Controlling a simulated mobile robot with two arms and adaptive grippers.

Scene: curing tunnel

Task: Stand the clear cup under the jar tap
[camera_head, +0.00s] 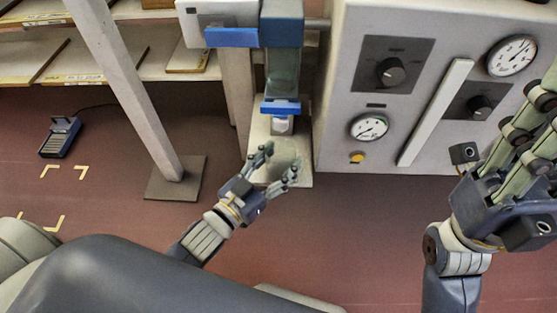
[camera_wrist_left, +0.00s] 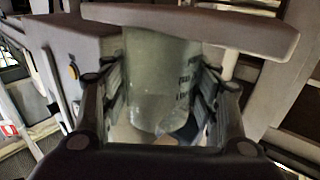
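The clear cup (camera_wrist_left: 160,75) fills the space between my left gripper's fingers in the left wrist view. It has dark printed marks on one side, and the pads lie against both its sides. In the head view my left gripper (camera_head: 280,158) is over the pale base plate (camera_head: 300,178), just in front of the jar tap (camera_head: 281,124); the cup is hard to make out there. Whether it touches the plate I cannot tell. The jar (camera_head: 283,72) is tall and translucent, with blue bands. My right gripper (camera_head: 497,123) is empty, its fingers spread, at the right.
A grey control panel (camera_head: 429,114) with gauges and knobs stands right of the jar. A slanted post (camera_head: 125,85) on a dark foot (camera_head: 175,178) and shelves are at the left.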

